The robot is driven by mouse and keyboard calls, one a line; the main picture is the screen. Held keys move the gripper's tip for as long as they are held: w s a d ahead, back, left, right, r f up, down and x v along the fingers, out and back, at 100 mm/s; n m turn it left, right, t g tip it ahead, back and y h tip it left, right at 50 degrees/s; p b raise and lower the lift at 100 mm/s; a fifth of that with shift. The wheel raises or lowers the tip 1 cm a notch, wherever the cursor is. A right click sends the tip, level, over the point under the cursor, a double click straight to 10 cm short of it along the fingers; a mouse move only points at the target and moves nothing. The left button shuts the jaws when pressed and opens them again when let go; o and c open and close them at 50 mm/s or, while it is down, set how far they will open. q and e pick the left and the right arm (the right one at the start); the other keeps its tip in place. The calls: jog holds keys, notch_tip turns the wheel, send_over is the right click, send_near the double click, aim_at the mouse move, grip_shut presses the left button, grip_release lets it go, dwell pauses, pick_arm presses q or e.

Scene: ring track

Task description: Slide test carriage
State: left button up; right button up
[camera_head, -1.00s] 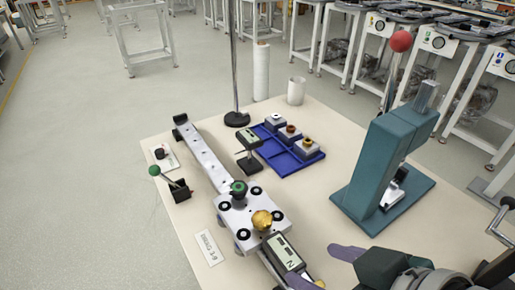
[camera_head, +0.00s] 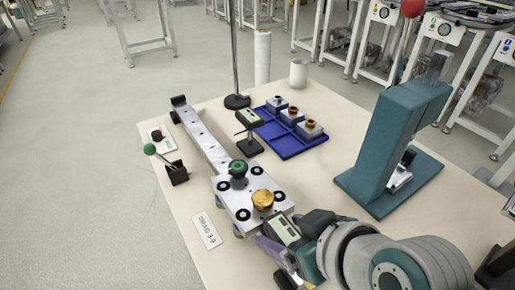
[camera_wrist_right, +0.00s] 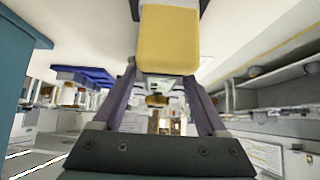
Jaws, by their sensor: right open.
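The carriage (camera_head: 238,198) is a silver plate with black round wheels at its corners. It sits on the near part of a long silver rail (camera_head: 203,138). A green-topped knob (camera_head: 238,168) and a gold knob (camera_head: 262,199) stand on it. My left gripper is out of view.
A blue tray (camera_head: 266,138) with several small blocks lies behind the rail. A display on a stand (camera_head: 249,120), a green-ball lever (camera_head: 150,149) and a label card (camera_head: 206,231) flank the rail. A teal press (camera_head: 385,140) stands right. Table space between tray and press is clear.

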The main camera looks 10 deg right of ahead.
grip_shut()
dwell(0.5)
dwell(0.8)
